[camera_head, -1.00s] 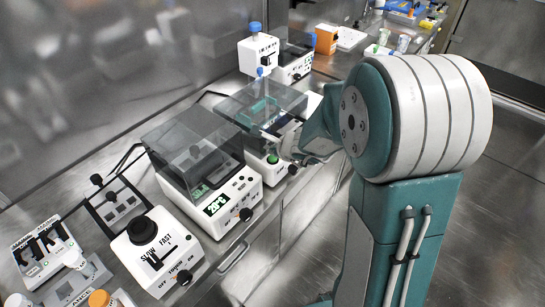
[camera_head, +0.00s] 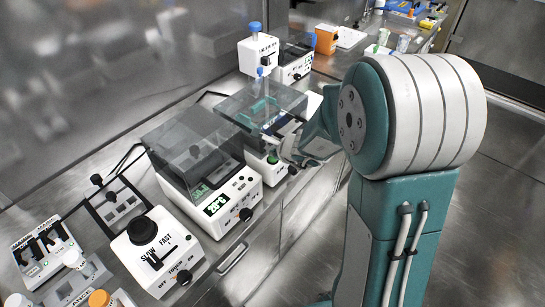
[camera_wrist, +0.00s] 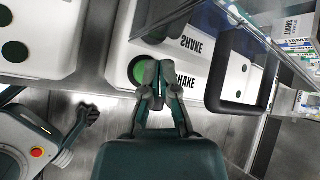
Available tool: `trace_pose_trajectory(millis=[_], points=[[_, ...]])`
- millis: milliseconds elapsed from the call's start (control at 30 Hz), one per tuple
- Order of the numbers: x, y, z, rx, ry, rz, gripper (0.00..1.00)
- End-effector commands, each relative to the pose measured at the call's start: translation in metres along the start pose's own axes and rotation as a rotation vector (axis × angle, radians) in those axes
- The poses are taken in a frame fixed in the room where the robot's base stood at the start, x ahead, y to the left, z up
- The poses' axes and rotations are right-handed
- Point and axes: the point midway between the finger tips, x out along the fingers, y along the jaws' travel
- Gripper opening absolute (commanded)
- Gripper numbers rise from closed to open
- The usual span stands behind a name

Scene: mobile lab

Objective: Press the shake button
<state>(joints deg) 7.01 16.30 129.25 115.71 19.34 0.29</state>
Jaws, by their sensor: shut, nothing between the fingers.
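A white shaker device (camera_head: 258,166) with a clear lid stands on the metal bench, past the lit-display device in the head view. Its round green button (camera_wrist: 138,69) shows in the wrist view beside the word SHAKE, and it also shows in the head view (camera_head: 271,157). My gripper (camera_wrist: 160,68) is shut and empty. In the wrist view its fingertips lie just right of the green button, over the white panel, partly covering the label. I cannot tell whether they touch the panel. In the head view my gripper (camera_head: 287,150) is at the front of this device.
A lidded device with a lit display (camera_head: 215,204) and a white FAST/SLOW device (camera_head: 150,240) stand nearer on the bench. The floor right of my arm is clear.

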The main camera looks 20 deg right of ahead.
Motion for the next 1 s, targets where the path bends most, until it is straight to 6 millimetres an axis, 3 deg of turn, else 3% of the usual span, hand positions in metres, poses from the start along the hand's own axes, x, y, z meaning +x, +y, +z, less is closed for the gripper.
trace_pose_trajectory(millis=[1000], points=[[0.0073,0.0056,-0.0052,0.000,0.000,0.001,0.00]])
